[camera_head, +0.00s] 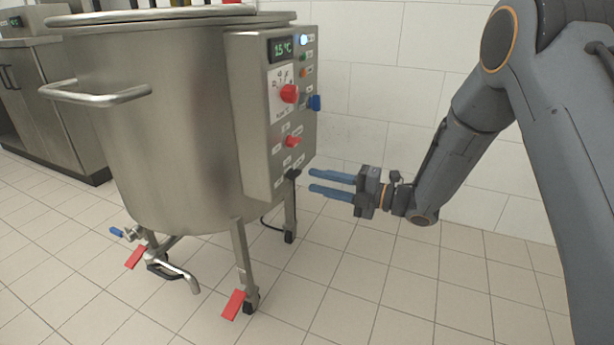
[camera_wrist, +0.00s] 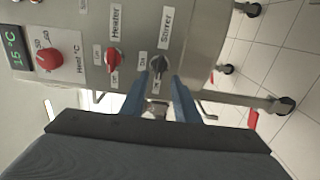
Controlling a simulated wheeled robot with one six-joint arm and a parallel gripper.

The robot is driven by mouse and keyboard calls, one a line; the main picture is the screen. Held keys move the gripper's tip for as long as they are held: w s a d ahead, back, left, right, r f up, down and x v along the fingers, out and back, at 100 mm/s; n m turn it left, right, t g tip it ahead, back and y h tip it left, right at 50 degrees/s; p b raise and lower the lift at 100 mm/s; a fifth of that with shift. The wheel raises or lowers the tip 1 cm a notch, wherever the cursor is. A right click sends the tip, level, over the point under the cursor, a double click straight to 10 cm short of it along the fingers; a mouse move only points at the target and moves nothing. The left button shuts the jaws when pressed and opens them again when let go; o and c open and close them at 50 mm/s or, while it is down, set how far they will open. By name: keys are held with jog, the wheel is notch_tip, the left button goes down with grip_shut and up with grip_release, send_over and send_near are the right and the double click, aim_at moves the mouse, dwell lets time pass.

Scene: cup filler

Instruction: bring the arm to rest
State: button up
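My gripper (camera_head: 311,180) is in front of the lower part of the kettle's control box (camera_head: 250,120), its two blue fingers level and pointing left at the panel. The fingers are parallel with a clear gap, and hold nothing. The black stirrer knob (camera_head: 292,174) is just beyond the fingertips; they look a little apart from it. In the wrist view my gripper (camera_wrist: 159,80) shows the stirrer knob (camera_wrist: 157,66) lined up between the fingertips. My arm reaches in from the right, bent at the elbow.
The steel kettle (camera_head: 170,130) stands on legs with red pedals (camera_head: 233,304) and a tap (camera_head: 180,275). Red heater knob (camera_head: 292,141) and heat dial (camera_head: 289,93) are above. A tiled wall (camera_head: 400,80) is behind the arm; the floor (camera_head: 400,290) below is clear.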

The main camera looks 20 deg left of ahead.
jog(key=shift+d, duration=1.15)
